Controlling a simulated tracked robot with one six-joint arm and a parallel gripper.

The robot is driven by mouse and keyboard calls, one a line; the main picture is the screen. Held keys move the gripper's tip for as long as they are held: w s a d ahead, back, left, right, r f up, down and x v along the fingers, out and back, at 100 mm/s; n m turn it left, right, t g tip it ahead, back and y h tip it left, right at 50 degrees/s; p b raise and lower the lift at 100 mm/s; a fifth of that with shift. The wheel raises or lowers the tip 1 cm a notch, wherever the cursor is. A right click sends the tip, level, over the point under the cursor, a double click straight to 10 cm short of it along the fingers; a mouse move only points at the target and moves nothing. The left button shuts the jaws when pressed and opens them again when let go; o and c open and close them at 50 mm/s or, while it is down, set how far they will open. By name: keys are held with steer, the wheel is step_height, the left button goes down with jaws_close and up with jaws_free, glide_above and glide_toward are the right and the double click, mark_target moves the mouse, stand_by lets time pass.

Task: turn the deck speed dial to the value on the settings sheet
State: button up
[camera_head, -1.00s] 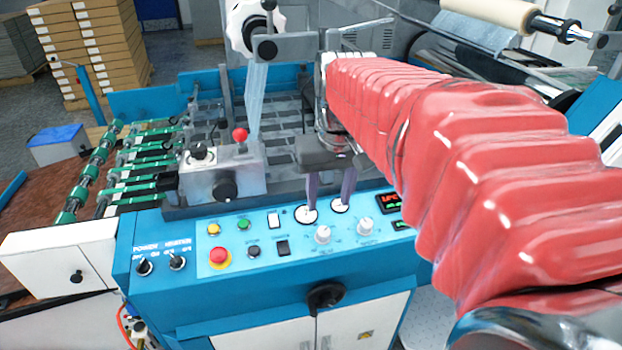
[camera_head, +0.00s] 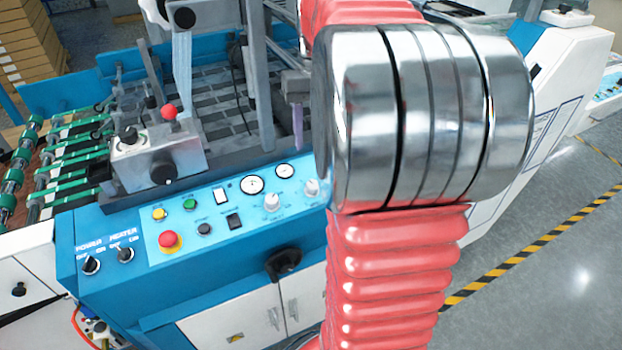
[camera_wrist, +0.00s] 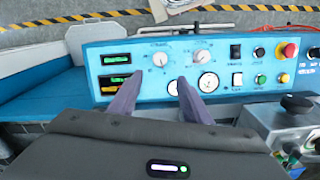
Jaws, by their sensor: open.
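Two pale round knobs sit on the light-blue control panel (camera_head: 222,222): a left knob (camera_head: 272,201) and a right knob (camera_head: 312,187). They also show in the wrist view, one near the middle (camera_wrist: 160,59) and one to its right (camera_wrist: 201,56). Their lettering is too small to read, so I cannot tell which is the deck speed dial. My gripper (camera_wrist: 160,80) is open and empty, its two purple fingers pointing towards the panel, apart from both knobs as far as I can see. In the head view my arm hides most of it. I see no readable settings sheet.
Two gauges (camera_head: 251,184) lie behind the knobs. A red emergency button (camera_head: 168,240), power and heater switches (camera_head: 91,264) and a black rotary handle (camera_head: 283,263) are close by. A metal box with a red-knobbed lever (camera_head: 158,150) stands left. Two green displays (camera_wrist: 116,59) show in the wrist view.

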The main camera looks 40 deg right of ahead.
mark_target(312, 182)
step_height(312, 182, down, 14)
steer(key=shift+w+a+r, duration=0.1)
steer(key=shift+a, duration=0.05)
stand_by(0.5)
steer(key=c, duration=1)
